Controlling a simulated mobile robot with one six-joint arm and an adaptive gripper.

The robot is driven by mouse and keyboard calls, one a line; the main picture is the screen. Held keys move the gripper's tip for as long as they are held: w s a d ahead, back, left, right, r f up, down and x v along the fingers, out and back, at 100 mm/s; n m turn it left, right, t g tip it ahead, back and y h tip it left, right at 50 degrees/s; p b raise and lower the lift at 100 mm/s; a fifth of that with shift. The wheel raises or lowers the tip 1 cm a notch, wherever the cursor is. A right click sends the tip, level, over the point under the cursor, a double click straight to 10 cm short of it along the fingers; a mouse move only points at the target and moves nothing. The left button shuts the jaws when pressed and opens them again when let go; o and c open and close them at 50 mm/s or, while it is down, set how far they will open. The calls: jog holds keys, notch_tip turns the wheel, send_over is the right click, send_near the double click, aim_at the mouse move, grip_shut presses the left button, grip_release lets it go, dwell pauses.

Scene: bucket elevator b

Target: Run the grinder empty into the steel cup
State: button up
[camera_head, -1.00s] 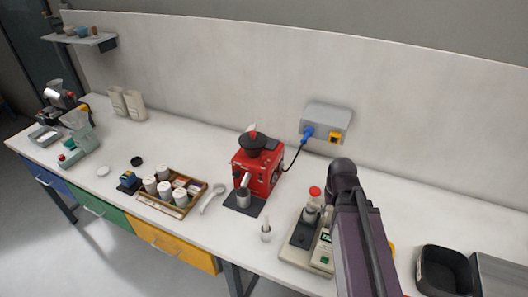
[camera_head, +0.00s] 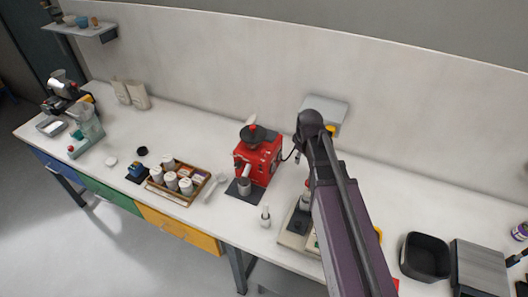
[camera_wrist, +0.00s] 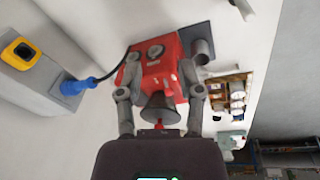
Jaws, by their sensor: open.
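The red grinder (camera_head: 258,158) stands on the bench with a dark hopper on top. In the wrist view the grinder (camera_wrist: 152,70) lies between and beyond my finger pads, with its hopper toward me. The steel cup (camera_head: 244,187) stands upright on a dark mat (camera_head: 236,194) under the grinder's front; it also shows in the wrist view (camera_wrist: 203,58). My gripper (camera_wrist: 159,93) is open and empty, apart from the grinder as far as I can tell.
A grey wall box (camera_wrist: 38,62) with a blue plug (camera_wrist: 74,87) and cord is near the grinder. A wooden tray of white jars (camera_head: 178,183) and a scoop (camera_head: 214,187) lie left. A small white bottle (camera_head: 265,217) stands in front. A black bin (camera_head: 426,257) is right.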

aim_at(264, 151)
jog(key=w+a+n+t, duration=0.1)
jog(key=w+a+n, duration=0.8)
jog(key=a+n, duration=0.2)
jog(key=shift+a+r+y, duration=0.25)
jog(key=shift+a+y, duration=0.05)
jog(key=shift+a, duration=0.7)
jog(key=shift+f, duration=0.15)
jog(key=b+x, duration=1.3)
jog(key=shift+w+a+f, duration=0.1)
jog(key=shift+w+f, duration=0.15)
grip_shut()
